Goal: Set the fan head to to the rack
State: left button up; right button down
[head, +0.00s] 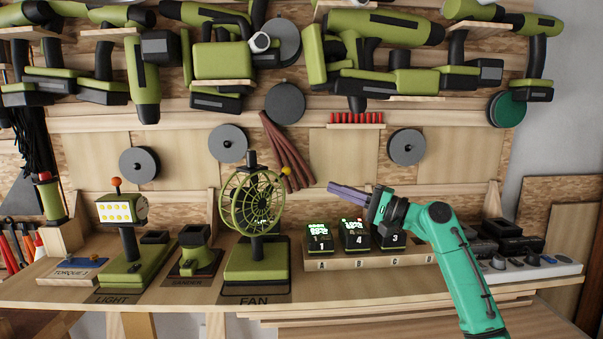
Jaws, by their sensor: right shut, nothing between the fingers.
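The fan (252,210) stands upright on its green base on the workbench, above the FAN label. Its round green cage head faces forward and slightly right, with a yellow knob at its upper right edge. The rack (340,260) is a low wooden strip right of the fan, with slots lettered A to D and numbered battery blocks on it. My right gripper (345,192) is shut and empty. It hangs above the rack, right of the fan head and apart from it, with its fingers pointing left. My left gripper is not in view.
A lamp (122,210) and a sander base (194,254) stand left of the fan. A power strip (530,267) and dark chargers (505,238) lie at the right. Green power tools (222,62) hang on the wall above. The bench's front edge is mostly clear.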

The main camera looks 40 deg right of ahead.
jog(key=p, duration=0.3)
send_near(289, 173)
jog(key=w+a+r, duration=0.1)
jog(key=w+r, duration=0.1)
jog(key=w, duration=0.1)
pick_arm(q)
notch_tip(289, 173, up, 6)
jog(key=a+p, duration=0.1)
jog(key=p, duration=0.1)
pick_arm(e)
jog(key=shift+w+a+f, duration=0.1)
jog(key=shift+w+a, duration=0.1)
jog(key=shift+w, duration=0.35)
jog(key=shift+w+a+f, duration=0.1)
jog(key=shift+w+a, duration=0.15)
jog(key=shift+w, duration=0.3)
jog(key=shift+w+a+f, duration=0.1)
jog(key=shift+w+a, duration=0.1)
jog(key=shift+w, duration=0.35)
